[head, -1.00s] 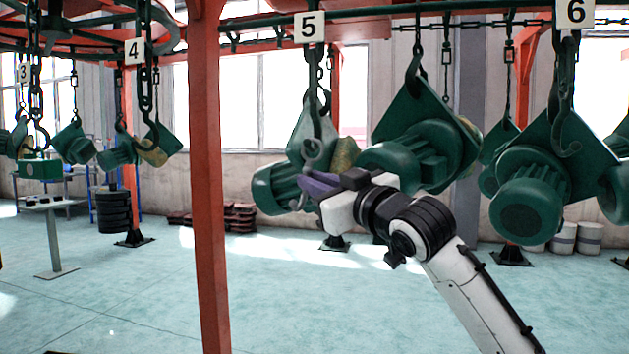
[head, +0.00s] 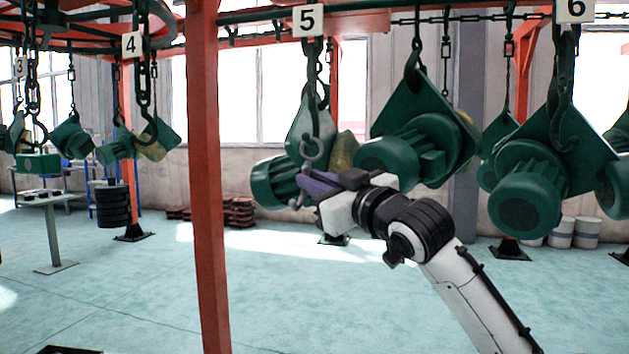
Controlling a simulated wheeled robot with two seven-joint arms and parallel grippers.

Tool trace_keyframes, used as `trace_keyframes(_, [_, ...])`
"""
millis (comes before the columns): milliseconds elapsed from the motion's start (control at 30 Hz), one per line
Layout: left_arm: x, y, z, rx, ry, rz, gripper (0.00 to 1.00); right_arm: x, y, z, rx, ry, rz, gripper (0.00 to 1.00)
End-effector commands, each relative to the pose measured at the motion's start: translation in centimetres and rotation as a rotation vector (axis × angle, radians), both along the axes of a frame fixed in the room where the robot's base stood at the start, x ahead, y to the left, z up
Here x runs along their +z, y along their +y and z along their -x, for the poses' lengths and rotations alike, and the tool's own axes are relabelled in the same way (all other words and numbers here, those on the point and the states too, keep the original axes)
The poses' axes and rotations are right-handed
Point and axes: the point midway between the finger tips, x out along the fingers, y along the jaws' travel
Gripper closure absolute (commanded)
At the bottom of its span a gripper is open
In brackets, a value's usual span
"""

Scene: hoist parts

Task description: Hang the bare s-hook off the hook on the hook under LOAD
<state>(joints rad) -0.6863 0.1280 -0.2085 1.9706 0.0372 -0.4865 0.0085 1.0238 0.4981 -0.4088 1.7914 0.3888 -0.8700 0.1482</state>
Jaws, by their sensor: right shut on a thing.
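My right gripper (head: 308,188) has dark purple fingers and is shut on a grey s-hook (head: 313,148) below sign 5 (head: 308,20). A curled part of the s-hook shows above the fingers and a small curved tip below them; the fingers hide its middle. The s-hook is in line with the dark chain hook (head: 314,95) under sign 5. I cannot tell whether the two still touch. A green motor hangs behind them. No LOAD sign shows. My left gripper is not in view.
Green motors on plates hang right of my gripper, one close by (head: 425,140) and one under sign 6 (head: 525,195). A red post (head: 207,200) stands left of it. Loaded hooks hang under signs 3 and 4 (head: 132,44). The floor below is open.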

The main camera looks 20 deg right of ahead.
Motion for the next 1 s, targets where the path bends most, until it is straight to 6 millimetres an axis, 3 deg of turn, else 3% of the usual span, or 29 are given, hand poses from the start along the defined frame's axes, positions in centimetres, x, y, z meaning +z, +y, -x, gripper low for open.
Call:
trace_keyframes(267, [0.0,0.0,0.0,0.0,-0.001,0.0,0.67,0.1,0.0,0.0,0.001,-0.002,0.0,1.0])
trace_keyframes(300, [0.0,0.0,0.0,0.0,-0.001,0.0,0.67,0.1,0.0,0.0,0.001,-0.002,0.0,0.84])
trace_keyframes(433, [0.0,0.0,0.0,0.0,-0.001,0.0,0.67,0.1,0.0,0.0,0.001,-0.002,0.0,0.66])
trace_keyframes(767, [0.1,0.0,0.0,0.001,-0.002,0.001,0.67,0.0,0.0,0.0,-0.001,0.002,0.0,0.66])
trace_keyframes(1000, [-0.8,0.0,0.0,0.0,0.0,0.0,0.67,-0.6,-0.9,3.3,-0.001,-0.003,0.002,0.66])
